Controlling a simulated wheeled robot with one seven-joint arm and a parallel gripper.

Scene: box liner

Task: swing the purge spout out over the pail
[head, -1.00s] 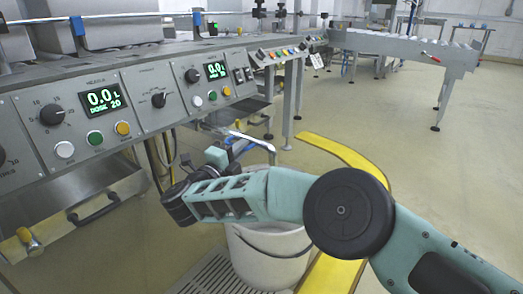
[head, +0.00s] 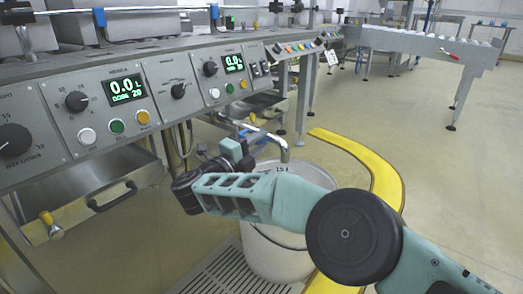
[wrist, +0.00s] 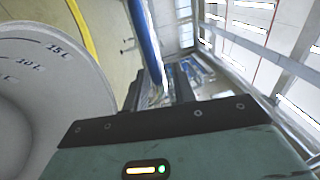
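The purge spout (head: 262,131) is a bent metal tube below the machine's panel in the head view. Its downturned end shows over the far rim of the pail in the picture; the depth between them is unclear. The white pail (head: 275,258) stands on the floor, partly behind my arm, and its marked inner wall (wrist: 35,60) fills the left of the wrist view. My gripper (wrist: 180,84) shows as dark fingers at the middle of the wrist view, beside a blue bar or hose (wrist: 146,42). Their gap and any contact are unclear.
The control panel (head: 150,100) with knobs and displays runs along the left. A floor grating (head: 215,270) lies by the pail. A yellow curb (head: 375,165) curves behind and right of it. Open floor lies to the right, with a conveyor (head: 420,45) at the back.

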